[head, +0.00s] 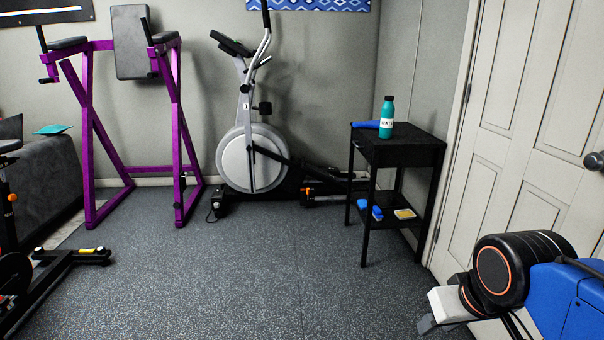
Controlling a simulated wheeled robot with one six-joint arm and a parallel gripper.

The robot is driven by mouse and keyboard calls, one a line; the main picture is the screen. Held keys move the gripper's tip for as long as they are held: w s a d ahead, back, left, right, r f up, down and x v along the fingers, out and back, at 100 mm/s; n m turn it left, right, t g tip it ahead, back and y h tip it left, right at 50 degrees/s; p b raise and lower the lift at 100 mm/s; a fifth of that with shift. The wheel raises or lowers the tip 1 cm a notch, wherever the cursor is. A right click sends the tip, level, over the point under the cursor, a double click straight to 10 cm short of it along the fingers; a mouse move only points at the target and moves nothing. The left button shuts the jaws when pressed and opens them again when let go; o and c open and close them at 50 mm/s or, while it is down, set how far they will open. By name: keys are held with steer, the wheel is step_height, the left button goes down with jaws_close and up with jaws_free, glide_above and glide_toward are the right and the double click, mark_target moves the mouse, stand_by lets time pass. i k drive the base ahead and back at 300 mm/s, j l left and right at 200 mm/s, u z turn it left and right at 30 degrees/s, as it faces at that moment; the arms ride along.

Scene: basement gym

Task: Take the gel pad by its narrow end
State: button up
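I cannot tell for certain which thing is the gel pad. A flat blue item (366,124) lies on top of the black side table (412,152), left of a teal bottle (387,118). Small blue items (376,213) lie on the table's lower shelf, beside a yellow-and-white flat item (404,213). Their exact shapes are too small to make out. Part of my arm shows at the bottom right, well in front of the table.
A white door (533,110) stands right of the table. An elliptical trainer (250,150) stands left of it, and a purple frame (88,150) farther left. An exercise bike (15,275) is at the left edge. The grey floor (270,280) in the middle is clear.

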mark_target(375, 123)
steer(key=i+z, duration=0.15)
steer(key=i, duration=0.4)
steer(key=i+j+z, duration=0.1)
steer(key=i, duration=0.45)
steer(key=i+j+z, duration=0.15)
steer(key=i, duration=1.05)
